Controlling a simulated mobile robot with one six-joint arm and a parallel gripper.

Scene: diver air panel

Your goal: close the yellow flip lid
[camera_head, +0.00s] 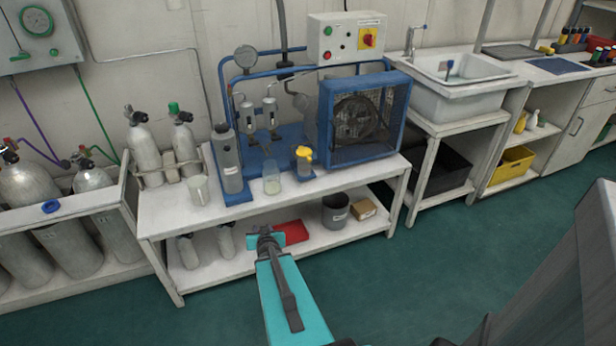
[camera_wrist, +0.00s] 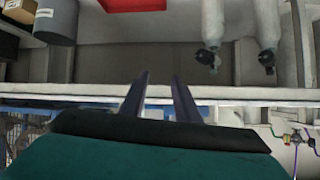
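That view looks upside down onto the bench edge and lower shelf; the lid does not show there.
A clear beaker (camera_head: 271,184) and a grey bottle (camera_head: 228,160) stand left of the jar. The blue fan cage (camera_head: 362,115) is close behind it on the right. The bench's front edge (camera_head: 330,190) lies between my gripper and the jar. A red tray (camera_head: 292,231) lies on the shelf below.

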